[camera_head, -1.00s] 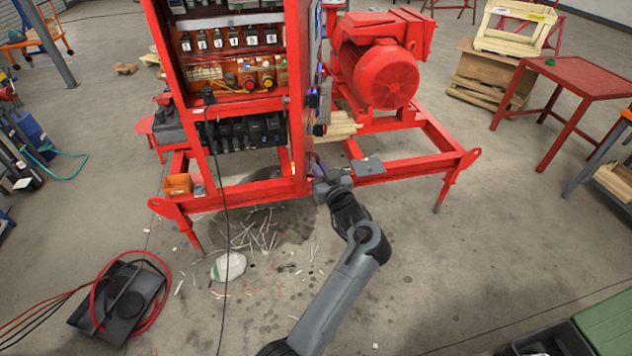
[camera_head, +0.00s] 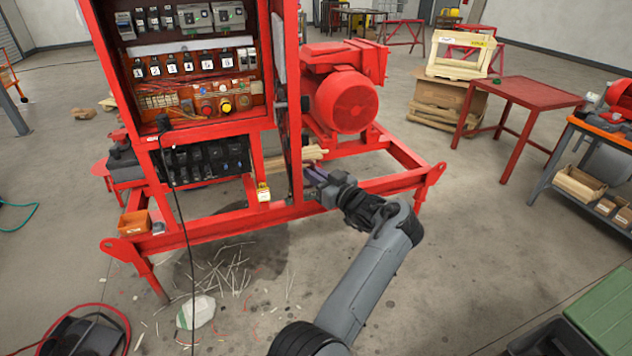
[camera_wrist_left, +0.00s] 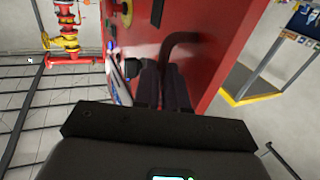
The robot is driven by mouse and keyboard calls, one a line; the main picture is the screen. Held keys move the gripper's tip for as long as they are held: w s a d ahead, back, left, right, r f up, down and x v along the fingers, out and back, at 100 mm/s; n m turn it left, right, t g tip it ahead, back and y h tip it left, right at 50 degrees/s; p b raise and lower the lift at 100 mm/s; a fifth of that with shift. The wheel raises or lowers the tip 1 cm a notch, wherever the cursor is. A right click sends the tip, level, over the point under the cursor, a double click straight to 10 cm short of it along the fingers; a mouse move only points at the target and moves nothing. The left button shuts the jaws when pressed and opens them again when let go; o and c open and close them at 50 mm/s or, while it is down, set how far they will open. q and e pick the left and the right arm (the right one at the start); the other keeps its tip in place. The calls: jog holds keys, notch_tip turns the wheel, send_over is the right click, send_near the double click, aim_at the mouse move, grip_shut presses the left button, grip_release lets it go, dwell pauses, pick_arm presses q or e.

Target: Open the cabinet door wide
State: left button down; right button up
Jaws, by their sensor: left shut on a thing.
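The red cabinet (camera_head: 141,122) stands open at the front, with its switches and wiring in sight. Its door (camera_head: 293,110) shows nearly edge-on at the cabinet's right side, swung outward. My left gripper (camera_head: 314,174) is at the door's lower outer side, its arm reaching up from the bottom. In the left wrist view the fingers (camera_wrist_left: 164,88) are close together against the red door face (camera_wrist_left: 222,30), shut on a dark handle (camera_wrist_left: 183,42) that curves away from them. The grip itself is partly hidden. My right gripper is not in view.
A red motor (camera_head: 347,98) sits on the skid frame (camera_head: 400,180) right of the door. A black cable (camera_head: 185,235) hangs in front of the cabinet. A red table (camera_head: 515,92) stands at the right. The floor right of my arm is mostly clear.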

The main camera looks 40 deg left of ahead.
pick_arm(q)
jog(key=shift+a+f, duration=0.3)
